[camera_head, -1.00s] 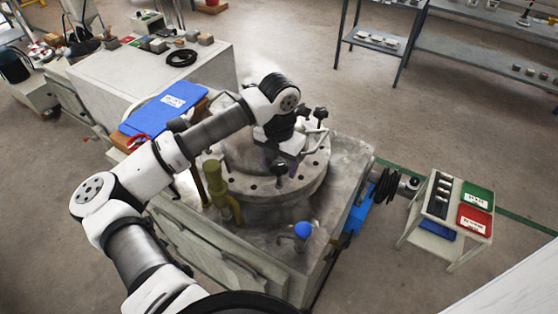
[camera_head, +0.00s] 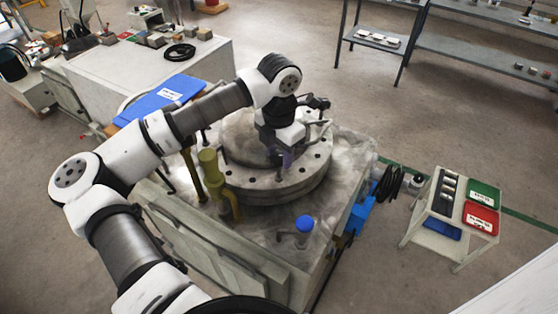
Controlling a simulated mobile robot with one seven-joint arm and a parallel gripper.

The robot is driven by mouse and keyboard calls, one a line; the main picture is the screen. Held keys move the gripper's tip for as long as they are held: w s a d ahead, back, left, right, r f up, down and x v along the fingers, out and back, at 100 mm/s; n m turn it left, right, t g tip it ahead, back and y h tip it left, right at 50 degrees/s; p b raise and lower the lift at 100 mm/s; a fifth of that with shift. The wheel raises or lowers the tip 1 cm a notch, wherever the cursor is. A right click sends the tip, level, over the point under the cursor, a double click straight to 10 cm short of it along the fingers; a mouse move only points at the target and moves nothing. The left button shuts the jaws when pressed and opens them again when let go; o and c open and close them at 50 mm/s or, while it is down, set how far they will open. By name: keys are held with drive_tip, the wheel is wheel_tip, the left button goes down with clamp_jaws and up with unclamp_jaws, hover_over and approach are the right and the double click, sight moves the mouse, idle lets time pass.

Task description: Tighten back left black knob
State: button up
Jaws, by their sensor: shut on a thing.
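A round grey metal fixture (camera_head: 270,190) with a flange of bolt holes sits on the metal-topped bench. A black knob (camera_head: 318,102) shows at its back right, beside my wrist. My gripper (camera_head: 285,158) is low over the front middle of the fixture, fingers pointing down, shut on what seems to be a black knob. The fingers and wrist hide most of the held knob, and I cannot tell which knob it is. The back left of the fixture is hidden behind my wrist and forearm.
A yellow-green pipe (camera_head: 213,180) stands at the fixture's left, close under my forearm. A blue-capped part (camera_head: 304,224) is on the bench's front. A small cart (camera_head: 450,213) with green and red bins stands right, with open floor around it. A blue binder (camera_head: 160,98) lies behind.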

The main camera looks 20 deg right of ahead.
drive_tip(key=m+b, duration=0.2)
drive_tip(key=b, duration=0.1)
drive_tip(key=m+b, duration=0.1)
drive_tip(key=shift+f+m, duration=0.25)
drive_tip(key=shift+m, duration=0.15)
drive_tip(key=m+b, duration=0.3)
drive_tip(key=shift+r+m, duration=0.1)
drive_tip(key=shift+m, duration=0.2)
drive_tip(key=m+b, duration=0.2)
drive_tip(key=m, duration=0.1)
drive_tip(key=shift+r+m, duration=0.1)
drive_tip(key=shift+m, duration=0.2)
drive_tip(key=shift+r+m+b, duration=0.1)
drive_tip(key=shift+m+b, duration=0.55)
drive_tip(key=shift+m, duration=1.25)
drive_tip(key=o, duration=1)
drive_tip(key=shift+r, duration=0.1)
wheel_tip(320, 180, up, 14)
drive_tip(key=shift+f, duration=0.2)
